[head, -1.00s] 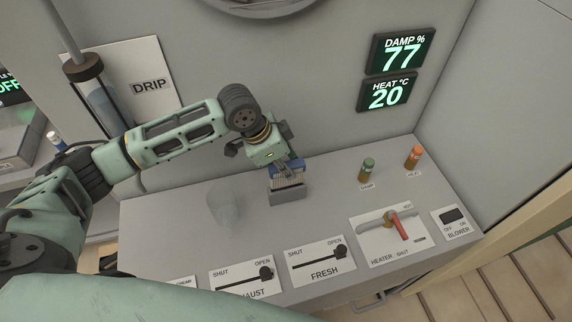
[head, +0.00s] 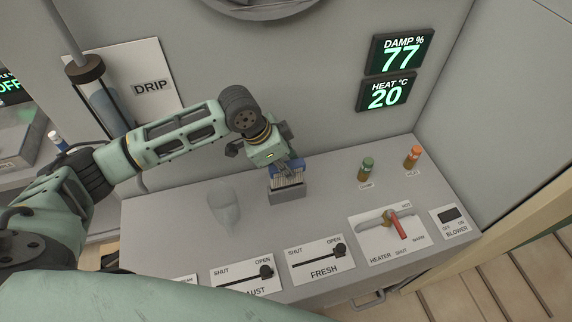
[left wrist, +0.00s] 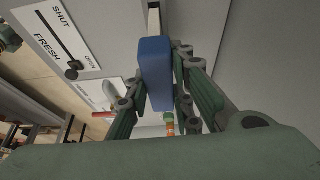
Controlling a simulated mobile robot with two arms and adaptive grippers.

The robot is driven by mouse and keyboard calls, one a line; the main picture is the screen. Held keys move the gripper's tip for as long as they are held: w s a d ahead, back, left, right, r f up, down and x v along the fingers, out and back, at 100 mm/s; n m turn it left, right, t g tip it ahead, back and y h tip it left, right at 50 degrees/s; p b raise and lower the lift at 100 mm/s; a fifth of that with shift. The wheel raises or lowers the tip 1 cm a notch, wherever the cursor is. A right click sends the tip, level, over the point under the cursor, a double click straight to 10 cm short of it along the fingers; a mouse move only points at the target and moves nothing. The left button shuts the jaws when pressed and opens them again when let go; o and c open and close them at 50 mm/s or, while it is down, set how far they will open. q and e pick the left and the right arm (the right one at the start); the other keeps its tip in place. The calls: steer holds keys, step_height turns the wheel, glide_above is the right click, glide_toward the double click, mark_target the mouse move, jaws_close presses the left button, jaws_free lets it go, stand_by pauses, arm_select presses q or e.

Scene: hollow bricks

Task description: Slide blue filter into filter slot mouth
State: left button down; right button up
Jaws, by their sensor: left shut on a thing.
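The blue filter (head: 291,168) is held between the fingers of my left gripper (head: 285,170), which is shut on it. The filter's pale pleated part points down over the grey filter slot (head: 287,193), a small box on the counter. Its lower edge is at the slot mouth; I cannot tell how far it is inside. In the left wrist view the filter (left wrist: 155,72) shows as a blue block between the green fingers (left wrist: 158,100), with the pale slot end beyond it. My right gripper is not in view.
A clear glass funnel-like vessel (head: 224,207) stands left of the slot. Levers for FRESH (head: 318,257) and HEATER (head: 393,231) lie along the front. Green (head: 367,169) and orange (head: 412,157) pegs stand to the right. The wall is close behind.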

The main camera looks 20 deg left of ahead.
mark_target(290, 183)
arm_select(q)
steer(key=shift+f, duration=0.4)
steer(key=shift+f+b, duration=1)
steer(key=shift+f, duration=1.25)
steer(key=c, duration=1.5)
jaws_free()
steer(key=shift+o, duration=0.2)
steer(key=v, duration=1.2)
steer(key=shift+s+d, duration=0.1)
steer(key=shift+d, duration=0.05)
